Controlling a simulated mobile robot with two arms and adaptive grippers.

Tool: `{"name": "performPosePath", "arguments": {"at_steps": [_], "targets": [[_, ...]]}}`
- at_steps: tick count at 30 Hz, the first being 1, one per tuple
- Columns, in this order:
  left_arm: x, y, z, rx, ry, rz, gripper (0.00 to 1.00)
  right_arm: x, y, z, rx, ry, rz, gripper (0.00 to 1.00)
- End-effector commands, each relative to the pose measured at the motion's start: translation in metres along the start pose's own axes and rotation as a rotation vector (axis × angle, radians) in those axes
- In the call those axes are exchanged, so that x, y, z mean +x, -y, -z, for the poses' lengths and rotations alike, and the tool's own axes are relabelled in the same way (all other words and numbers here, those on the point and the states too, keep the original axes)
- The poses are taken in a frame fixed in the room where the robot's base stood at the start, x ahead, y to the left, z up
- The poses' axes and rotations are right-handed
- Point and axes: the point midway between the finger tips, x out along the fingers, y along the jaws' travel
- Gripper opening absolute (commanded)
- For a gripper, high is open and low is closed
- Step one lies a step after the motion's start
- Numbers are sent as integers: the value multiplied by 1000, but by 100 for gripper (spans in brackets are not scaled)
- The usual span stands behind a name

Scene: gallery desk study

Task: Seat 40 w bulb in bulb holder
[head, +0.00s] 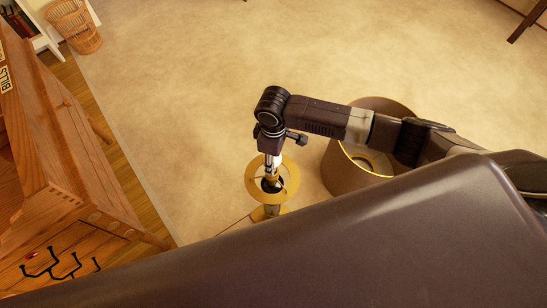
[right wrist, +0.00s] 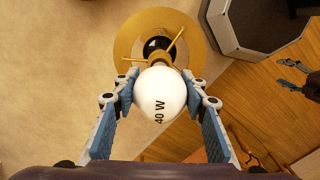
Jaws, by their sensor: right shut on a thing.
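The white bulb marked "40 W" (right wrist: 160,95) sits between the two fingers of my right gripper (right wrist: 160,90), which is shut on it. The bulb's far end points toward the lamp's dark bulb holder (right wrist: 160,47), inside a round gold ring (right wrist: 128,38) with thin brass arms. In the head view my right gripper (head: 270,160) points down over the gold ring (head: 290,183) of the lamp. The bulb covers part of the holder, so I cannot tell whether they touch. Grey finger-like parts (right wrist: 292,65) at the right wrist view's edge may be my left gripper, partly cut off.
A brown lampshade (head: 345,178) stands on the carpet under my right arm. Wooden furniture (head: 60,170) with black hooks (head: 65,268) is at the left. A wicker basket (head: 78,27) stands at the far left. The carpet (head: 190,90) beyond the lamp is clear.

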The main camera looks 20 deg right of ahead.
Motion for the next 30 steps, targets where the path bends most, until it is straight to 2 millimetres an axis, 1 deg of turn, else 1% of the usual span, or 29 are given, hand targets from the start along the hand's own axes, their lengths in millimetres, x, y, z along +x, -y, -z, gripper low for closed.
{"name": "performPosePath", "arguments": {"at_steps": [11, 21, 30], "targets": [[0, 0, 0, 1, 0, 0, 60, 0, 0, 0, 0, 0, 1, 24], [-9, 0, 1, 2, 0, -1, 60, -1, 1, 0, 1, 1, 1, 24], [-9, 0, 1, 2, 0, -1, 60, 0, 0, 0, 1, 0, 1, 24]]}}
